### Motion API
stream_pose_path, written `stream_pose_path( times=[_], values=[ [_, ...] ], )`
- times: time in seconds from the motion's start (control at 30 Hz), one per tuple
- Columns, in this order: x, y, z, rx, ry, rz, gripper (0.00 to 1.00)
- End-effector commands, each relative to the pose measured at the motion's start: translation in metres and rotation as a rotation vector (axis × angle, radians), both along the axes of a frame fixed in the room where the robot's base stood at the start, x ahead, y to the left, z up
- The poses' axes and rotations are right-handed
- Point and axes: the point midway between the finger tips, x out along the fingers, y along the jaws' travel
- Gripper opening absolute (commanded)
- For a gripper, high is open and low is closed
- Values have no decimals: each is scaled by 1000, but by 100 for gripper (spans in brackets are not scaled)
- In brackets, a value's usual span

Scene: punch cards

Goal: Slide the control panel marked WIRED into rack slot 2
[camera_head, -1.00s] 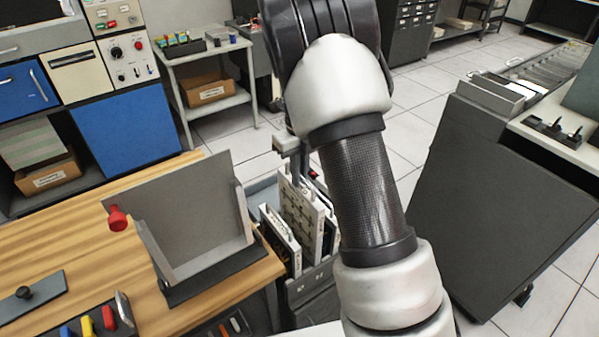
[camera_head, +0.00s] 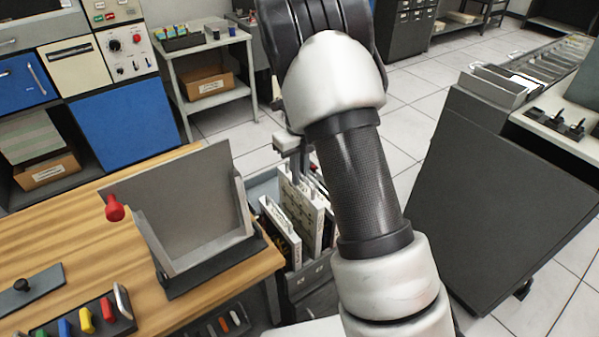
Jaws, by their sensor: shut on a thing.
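My gripper (camera_head: 295,163) points down over the grey rack (camera_head: 309,277) beside the wooden table. It is shut on the top edge of a pale, upright panel (camera_head: 307,217), whose lower part is down among the others in the rack. Another pale panel (camera_head: 280,229) stands just left of it. No WIRED marking or slot number is readable at this size. My arm hides the right side of the rack, so I cannot tell which slot the held panel is in or how deep it sits.
A grey upright holder (camera_head: 190,205) with a red knob (camera_head: 115,208) stands on the wooden table (camera_head: 60,230), close left of the rack. A dark slanted cabinet (camera_head: 500,205) stands to the right. Tiled floor (camera_head: 420,120) lies open between the furniture.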

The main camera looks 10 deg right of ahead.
Motion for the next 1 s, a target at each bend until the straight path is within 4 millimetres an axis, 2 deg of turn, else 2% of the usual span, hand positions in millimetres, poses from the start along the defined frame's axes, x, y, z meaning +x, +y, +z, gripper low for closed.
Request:
stream_pose_path(
  times=[1.0],
  values=[
    [1, 0, -50, 1, -4, 0, 0]
  ],
)
